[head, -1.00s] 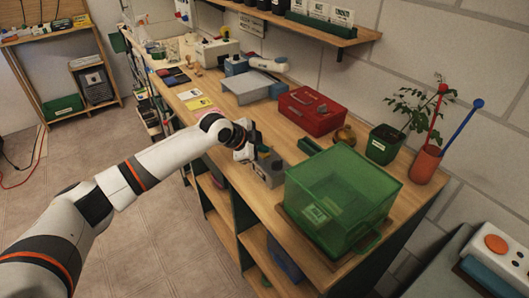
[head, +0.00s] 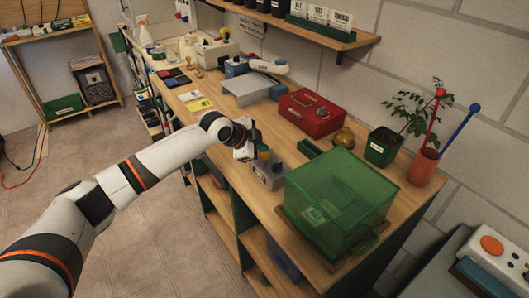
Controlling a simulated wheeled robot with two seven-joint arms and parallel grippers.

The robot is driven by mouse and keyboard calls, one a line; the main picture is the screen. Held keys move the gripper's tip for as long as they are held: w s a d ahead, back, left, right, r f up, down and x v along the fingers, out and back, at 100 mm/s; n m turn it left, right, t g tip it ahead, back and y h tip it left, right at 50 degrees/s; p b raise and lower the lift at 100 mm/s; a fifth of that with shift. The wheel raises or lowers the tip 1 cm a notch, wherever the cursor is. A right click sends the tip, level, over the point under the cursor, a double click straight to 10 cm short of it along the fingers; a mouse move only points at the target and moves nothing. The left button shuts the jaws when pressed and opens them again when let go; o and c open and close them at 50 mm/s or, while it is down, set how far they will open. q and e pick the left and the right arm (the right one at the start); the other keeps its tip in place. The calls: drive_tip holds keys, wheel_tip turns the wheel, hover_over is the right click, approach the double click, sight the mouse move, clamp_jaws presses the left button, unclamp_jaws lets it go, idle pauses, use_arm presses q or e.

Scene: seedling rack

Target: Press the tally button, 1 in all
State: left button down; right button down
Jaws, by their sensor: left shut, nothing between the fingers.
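A small grey box (head: 267,174) stands near the front edge of the workbench, with small parts on its top. It looks like the tally counter, but its button is too small and too covered by my gripper to make out clearly. My left gripper (head: 255,148) is shut and empty. It is at the top of the grey box, at its back left side in the picture. I cannot tell whether it touches the box or a button. My right gripper is not in view.
A green translucent crate (head: 338,205) stands right of the grey box. Behind are a red cash box (head: 310,112), a brass bell (head: 343,137) and a potted plant (head: 383,147). A box with an orange button (head: 492,245) is at lower right.

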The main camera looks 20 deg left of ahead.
sight(261, 157)
use_arm(q)
wheel_tip(261, 157, up, 5)
drive_tip(key=p, duration=0.4)
drive_tip(key=shift+p, duration=0.35)
drive_tip(key=shift+f, duration=0.1)
idle(0.6)
